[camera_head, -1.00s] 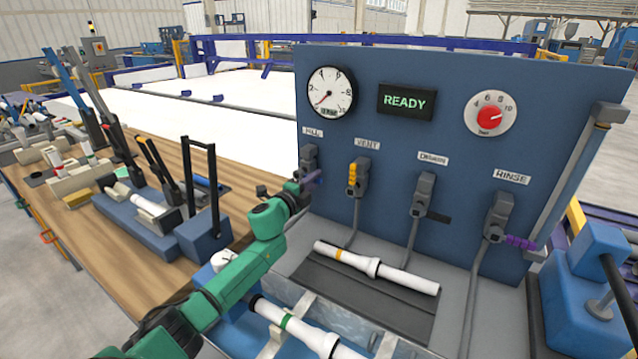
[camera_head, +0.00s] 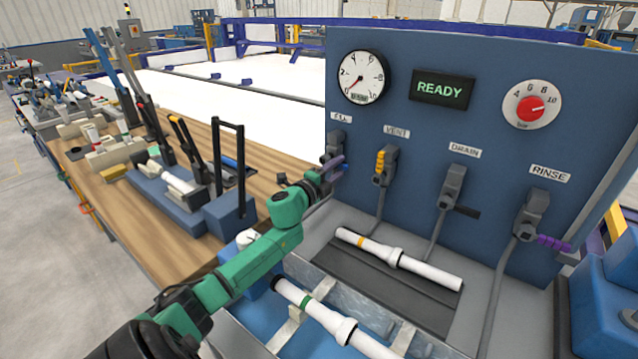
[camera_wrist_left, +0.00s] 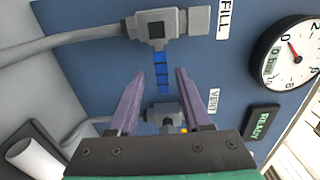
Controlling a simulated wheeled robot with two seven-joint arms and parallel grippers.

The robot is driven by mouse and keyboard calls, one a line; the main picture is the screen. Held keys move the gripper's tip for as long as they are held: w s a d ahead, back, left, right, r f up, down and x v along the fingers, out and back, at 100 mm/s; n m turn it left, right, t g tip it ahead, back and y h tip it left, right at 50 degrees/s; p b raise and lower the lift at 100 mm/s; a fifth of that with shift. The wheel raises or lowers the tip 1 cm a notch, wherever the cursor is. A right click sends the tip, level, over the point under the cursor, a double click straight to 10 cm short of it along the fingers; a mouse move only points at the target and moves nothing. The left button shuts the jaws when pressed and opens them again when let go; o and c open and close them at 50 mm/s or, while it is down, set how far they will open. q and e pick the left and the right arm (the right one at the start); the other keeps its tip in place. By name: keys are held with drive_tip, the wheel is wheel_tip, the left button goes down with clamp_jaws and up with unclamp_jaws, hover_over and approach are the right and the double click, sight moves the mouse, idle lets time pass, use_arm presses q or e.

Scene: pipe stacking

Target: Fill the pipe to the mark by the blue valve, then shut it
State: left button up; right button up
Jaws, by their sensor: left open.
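The FILL valve (camera_head: 336,143) is at the left of the blue panel; its blue handle (camera_wrist_left: 161,72) shows in the left wrist view. My left gripper (camera_head: 332,170) is at this valve. In the left wrist view its purple fingers (camera_wrist_left: 160,82) are open, one on each side of the handle, with gaps. In the head view the gripper hides the handle. A white pipe with a yellow band (camera_head: 398,261) lies on the dark mat; one with a green band (camera_head: 342,328) lies in the trough. No fill mark is clear to me. My right gripper is out of view.
The VENT (camera_head: 386,164), DRAIN (camera_head: 452,188) and RINSE (camera_head: 532,215) valves stand to the right. Above are a dial gauge (camera_head: 361,77), a READY display (camera_head: 442,89) and a red knob (camera_head: 531,108). A wooden bench (camera_head: 150,222) with tools is at left.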

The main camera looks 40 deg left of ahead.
use_arm(q)
drive_tip(key=s, duration=1.2)
drive_tip(key=shift+s+d+b, duration=0.25)
drive_tip(key=shift+d+b, duration=0.1)
drive_tip(key=shift+d, duration=0.05)
drive_tip(key=shift+r, duration=0.1)
